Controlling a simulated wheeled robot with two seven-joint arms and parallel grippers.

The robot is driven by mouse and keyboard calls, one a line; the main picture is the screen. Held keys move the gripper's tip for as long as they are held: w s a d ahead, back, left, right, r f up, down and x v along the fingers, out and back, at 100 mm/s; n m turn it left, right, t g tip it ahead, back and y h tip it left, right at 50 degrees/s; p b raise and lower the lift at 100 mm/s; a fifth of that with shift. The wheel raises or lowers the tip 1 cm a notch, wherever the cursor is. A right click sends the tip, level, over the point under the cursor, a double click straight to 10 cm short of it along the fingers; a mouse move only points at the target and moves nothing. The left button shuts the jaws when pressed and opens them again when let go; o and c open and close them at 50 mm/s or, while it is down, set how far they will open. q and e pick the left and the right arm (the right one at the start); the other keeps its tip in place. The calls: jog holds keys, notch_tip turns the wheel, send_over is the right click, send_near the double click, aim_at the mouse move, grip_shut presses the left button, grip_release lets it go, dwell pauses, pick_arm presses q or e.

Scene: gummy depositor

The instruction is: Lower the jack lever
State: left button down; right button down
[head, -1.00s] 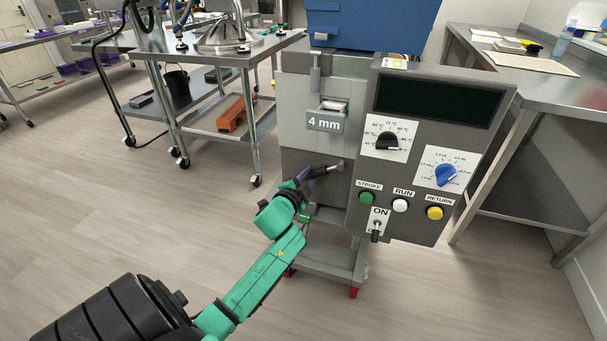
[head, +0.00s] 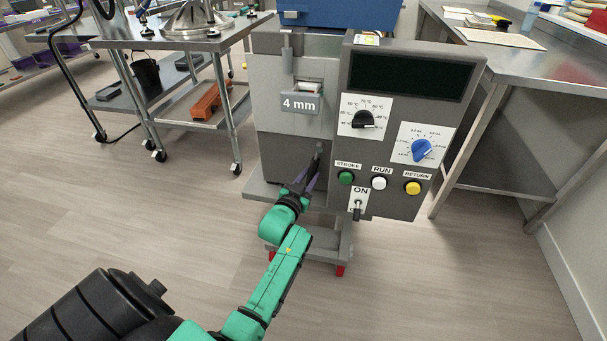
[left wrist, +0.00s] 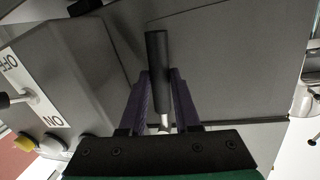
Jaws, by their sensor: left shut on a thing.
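The jack lever (head: 318,160) is a slim dark and grey rod on the front of the grey machine (head: 285,165), left of the STROKE button. In the head view it slopes steeply down and to the left into my left gripper (head: 304,183). The left wrist view shows the lever's dark cylinder (left wrist: 157,65) and a short bright metal part between the purple fingers of my left gripper (left wrist: 162,98). The fingers are closed on the lever; their exact contact is partly hidden. My right gripper is not in view.
The control panel (head: 395,140) stands just right of the lever, with buttons, dials and an ON switch (head: 357,208). A steel cart (head: 175,40) stands at the left and a steel bench (head: 500,75) at the right. The floor in front is clear.

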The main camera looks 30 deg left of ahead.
pick_arm(q)
jog(key=shift+w+d+r, duration=0.25)
jog(key=shift+r, duration=0.3)
jog(key=shift+n, duration=0.3)
jog(key=c, duration=0.6)
grip_release()
jog(key=shift+c, duration=0.2)
jog(key=shift+d+f, duration=0.1)
jog(key=shift+f, duration=0.1)
jog(key=shift+f, duration=0.1)
jog(key=shift+s, duration=0.15)
